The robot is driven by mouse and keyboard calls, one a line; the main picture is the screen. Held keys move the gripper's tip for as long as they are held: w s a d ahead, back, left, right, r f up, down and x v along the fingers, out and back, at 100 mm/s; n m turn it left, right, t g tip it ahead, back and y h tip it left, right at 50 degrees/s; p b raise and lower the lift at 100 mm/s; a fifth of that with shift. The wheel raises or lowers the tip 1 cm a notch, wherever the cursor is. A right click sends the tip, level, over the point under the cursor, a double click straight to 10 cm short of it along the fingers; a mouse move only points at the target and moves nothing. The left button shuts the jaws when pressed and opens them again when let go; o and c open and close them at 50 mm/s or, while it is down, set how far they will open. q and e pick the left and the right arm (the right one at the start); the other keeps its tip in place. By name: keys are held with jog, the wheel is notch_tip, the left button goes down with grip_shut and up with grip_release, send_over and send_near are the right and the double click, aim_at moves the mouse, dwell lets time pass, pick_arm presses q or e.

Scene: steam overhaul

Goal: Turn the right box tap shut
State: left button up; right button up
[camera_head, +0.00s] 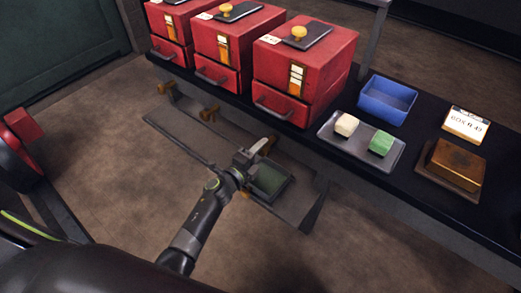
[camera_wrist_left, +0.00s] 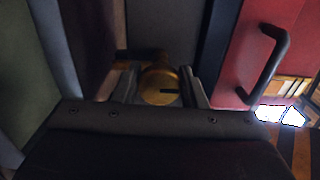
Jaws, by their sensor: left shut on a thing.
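Three red boxes stand in a row on a dark bench. The right box (camera_head: 312,67) is the nearest, with a drawer and dark handle low on its front. Below it, at the bench's front edge, is the right box tap (camera_head: 270,144), brass-coloured and partly hidden by my gripper. My left gripper (camera_head: 257,150) is shut on this tap. In the left wrist view the round brass tap (camera_wrist_left: 160,84) sits between the two fingers, with a dark slot on its face. My right gripper is not in view.
Two more brass taps, the middle tap (camera_head: 210,112) and the left tap (camera_head: 164,88), stick out along the bench front. On the bench, right of the boxes, are a blue tray (camera_head: 387,101), a grey tray (camera_head: 351,151) with two blocks, and a brown block (camera_head: 456,164).

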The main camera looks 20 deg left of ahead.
pick_arm(q)
jog(key=o, duration=0.8)
jog(key=shift+o, duration=0.7)
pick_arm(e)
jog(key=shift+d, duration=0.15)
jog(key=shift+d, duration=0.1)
pick_arm(q)
jog(key=shift+s+a, duration=0.1)
jog(key=shift+s, duration=0.2)
jog(key=p+v, duration=0.1)
jog(key=v, duration=1.5)
jog(key=shift+s, duration=0.4)
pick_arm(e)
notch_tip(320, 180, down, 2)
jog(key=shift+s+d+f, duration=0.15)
pick_arm(q)
jog(key=shift+a, duration=0.15)
